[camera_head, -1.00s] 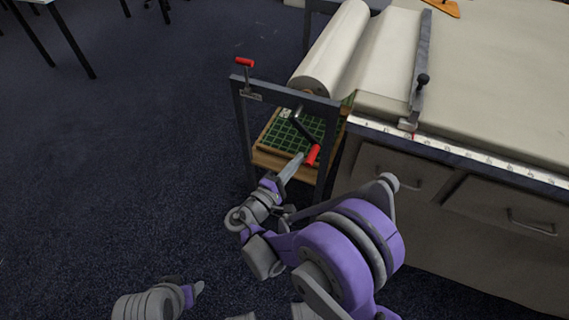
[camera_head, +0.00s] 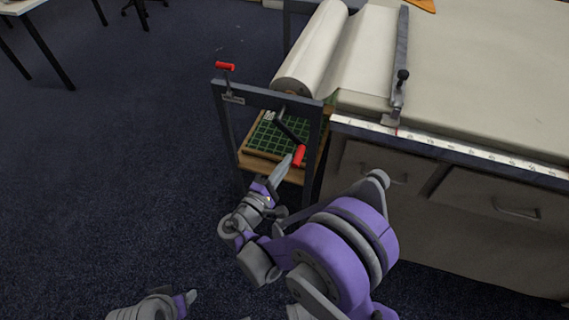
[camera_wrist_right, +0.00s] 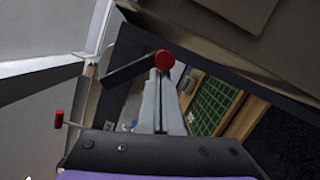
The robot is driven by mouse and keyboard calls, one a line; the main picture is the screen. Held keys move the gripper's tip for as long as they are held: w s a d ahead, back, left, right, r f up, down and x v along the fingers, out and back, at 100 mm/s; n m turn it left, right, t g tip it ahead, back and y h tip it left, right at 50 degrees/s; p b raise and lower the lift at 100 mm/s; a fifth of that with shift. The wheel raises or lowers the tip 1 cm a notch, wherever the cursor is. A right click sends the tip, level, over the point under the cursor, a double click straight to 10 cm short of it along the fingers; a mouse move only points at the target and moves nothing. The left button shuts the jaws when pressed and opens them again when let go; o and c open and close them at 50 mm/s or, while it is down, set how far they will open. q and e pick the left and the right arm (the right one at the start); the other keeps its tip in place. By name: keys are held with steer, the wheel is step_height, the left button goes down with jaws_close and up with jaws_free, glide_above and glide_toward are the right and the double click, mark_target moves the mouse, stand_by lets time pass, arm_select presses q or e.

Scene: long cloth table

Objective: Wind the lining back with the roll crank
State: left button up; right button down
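The roll crank (camera_head: 290,129) has a dark arm and a red handle (camera_head: 299,156). It hangs down and to the right from the end of the lining roll (camera_head: 312,62), at the grey stand. My right gripper (camera_head: 284,168) reaches up to the handle from the lower left. In the right wrist view the red handle end (camera_wrist_right: 165,60) shows right at the tips of the fingers (camera_wrist_right: 161,85). The fingers look close together; whether they clasp the handle is unclear. My left gripper (camera_head: 190,297) is low at the bottom edge, away from everything, its fingers too small to read.
The lining sheet (camera_head: 364,50) runs from the roll onto the long cloth table (camera_head: 480,75). A bar with a black knob (camera_head: 402,75) lies across it. A second red-handled crank (camera_head: 226,67) tops the stand (camera_head: 230,140). A green gridded board (camera_head: 268,138) lies below.

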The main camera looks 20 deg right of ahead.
mark_target(295, 163)
steer(key=shift+s+d+r, duration=0.1)
steer(key=shift+d, duration=0.05)
steer(key=n, duration=0.1)
steer(key=d+r+n, duration=0.1)
steer(key=n, duration=0.1)
steer(key=s+r+n+t, duration=0.1)
steer(key=shift+s+d+n, duration=0.1)
steer(key=shift+d+n, duration=0.2)
steer(key=shift+d, duration=0.1)
steer(key=n, duration=0.1)
steer(key=r+n, duration=0.1)
steer(key=r+n+t, duration=0.1)
steer(key=shift+s+d, duration=0.3)
steer(key=shift+d, duration=0.1)
steer(key=shift+r+p, duration=0.35)
steer(key=shift+r, duration=0.05)
steer(key=shift+d, duration=0.1)
